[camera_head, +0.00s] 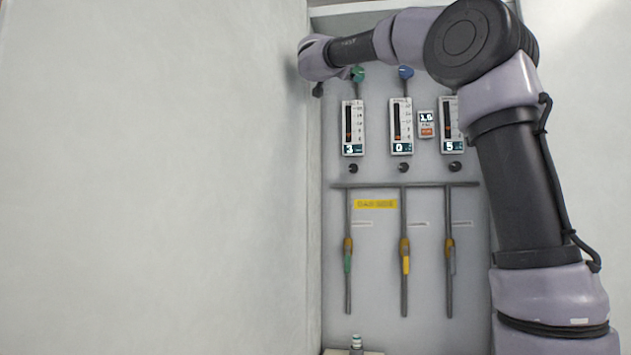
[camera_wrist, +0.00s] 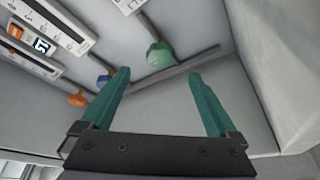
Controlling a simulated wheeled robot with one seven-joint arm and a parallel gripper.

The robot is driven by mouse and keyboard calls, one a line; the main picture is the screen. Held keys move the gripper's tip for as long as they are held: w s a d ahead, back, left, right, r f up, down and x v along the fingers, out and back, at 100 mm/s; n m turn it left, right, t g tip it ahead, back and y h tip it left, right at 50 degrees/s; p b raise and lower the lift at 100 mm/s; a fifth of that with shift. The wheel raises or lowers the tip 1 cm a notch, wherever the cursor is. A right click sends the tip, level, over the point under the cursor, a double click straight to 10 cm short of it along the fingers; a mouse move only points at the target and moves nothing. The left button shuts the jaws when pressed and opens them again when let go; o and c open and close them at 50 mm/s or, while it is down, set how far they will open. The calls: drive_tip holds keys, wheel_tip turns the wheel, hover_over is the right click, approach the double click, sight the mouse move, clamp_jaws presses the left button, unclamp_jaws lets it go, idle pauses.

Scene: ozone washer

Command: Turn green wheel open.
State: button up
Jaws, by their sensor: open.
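The green wheel (camera_head: 358,73) is a small knob at the top of the left gauge's pipe in the head view. In the wrist view the green wheel (camera_wrist: 159,55) lies ahead of and between the two fingertips, nearer the left one. My gripper (camera_wrist: 157,74) is open, with its two teal fingers spread wide and nothing between them. The wheel appears beyond the fingertips, not enclosed; the exact gap cannot be told. In the head view my arm reaches across the top of the panel, and its end by the wheel hides the fingers.
A blue wheel (camera_head: 405,72) is right of the green one. Gauges (camera_head: 353,128) hang below, reading 3, 0 and 5. Orange wheel (camera_wrist: 77,99) shows at left in the wrist view. A side wall (camera_head: 314,200) stands close left of the panel. Lower pipes carry green, yellow and grey handles.

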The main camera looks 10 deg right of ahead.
drive_tip(key=s+a+f+n+y, duration=0.2)
drive_tip(key=s+f+n+y, duration=0.35)
drive_tip(key=f+y, duration=0.35)
drive_tip(key=s+a+f+n+y, duration=0.2)
drive_tip(key=s+f+n+y, duration=0.4)
drive_tip(key=f, duration=0.4)
drive_tip(key=s+d+f+g, duration=0.2)
drive_tip(key=s+f, duration=0.4)
drive_tip(key=f, duration=0.4)
drive_tip(key=s+d+f+g+h, duration=0.1)
drive_tip(key=s+f+g, duration=0.4)
drive_tip(key=f, duration=0.6)
drive_tip(key=s+d+f+g, duration=0.3)
drive_tip(key=s+f, duration=0.5)
drive_tip(key=f, duration=0.3)
drive_tip(key=shift+s+d+m+g, duration=0.35)
drive_tip(key=shift+s+d+g, duration=0.05)
drive_tip(key=shift+g, duration=0.1)
drive_tip(key=shift+r, duration=0.15)
